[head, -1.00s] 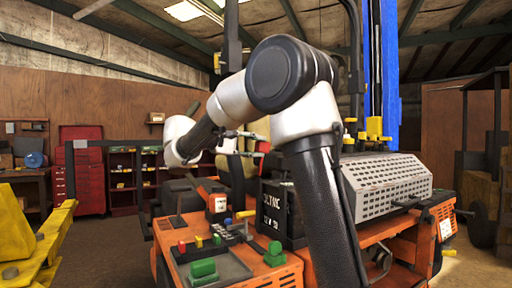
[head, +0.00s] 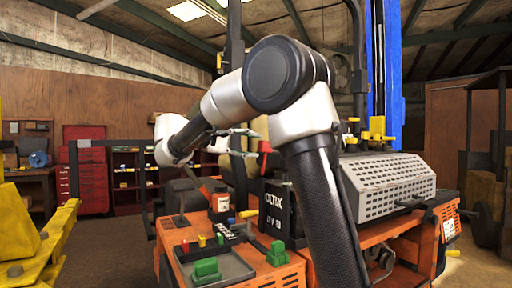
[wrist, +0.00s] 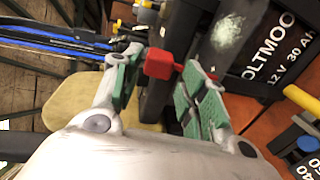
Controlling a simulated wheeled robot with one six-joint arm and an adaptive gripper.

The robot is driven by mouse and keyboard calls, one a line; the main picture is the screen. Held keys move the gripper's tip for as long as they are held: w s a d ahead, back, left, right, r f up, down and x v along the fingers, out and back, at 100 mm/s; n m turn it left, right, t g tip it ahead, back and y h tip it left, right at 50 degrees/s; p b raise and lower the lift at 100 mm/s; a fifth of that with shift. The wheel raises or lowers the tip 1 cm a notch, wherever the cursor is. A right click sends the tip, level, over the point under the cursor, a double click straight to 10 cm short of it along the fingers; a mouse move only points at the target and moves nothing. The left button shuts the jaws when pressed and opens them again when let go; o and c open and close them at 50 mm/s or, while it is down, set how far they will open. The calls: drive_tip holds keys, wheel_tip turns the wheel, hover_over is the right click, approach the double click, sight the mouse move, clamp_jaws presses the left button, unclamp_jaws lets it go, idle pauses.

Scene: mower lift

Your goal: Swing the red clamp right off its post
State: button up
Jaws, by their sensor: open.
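The red clamp (wrist: 163,66) shows in the wrist view as a small red block between the two fingertips of my gripper (wrist: 158,68), near their ends. The green-padded fingers are apart; I cannot tell whether either touches the clamp. In the head view the red clamp (head: 264,147) is at the tips of my open gripper (head: 252,143), above the black battery (head: 279,211). The battery's white lettering shows in the wrist view (wrist: 268,45). The post under the clamp cannot be made out.
An orange mower body carries a panel with green blocks (head: 207,270) and coloured switches. A white perforated cover (head: 390,183) stands right of the battery. A blue mast (head: 383,70) rises behind. A yellow frame (head: 35,235) stands at the left, with open floor between.

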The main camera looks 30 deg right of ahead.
drive_tip(key=a+r, duration=0.1)
drive_tip(key=a, duration=0.8)
drive_tip(key=shift+r, duration=0.15)
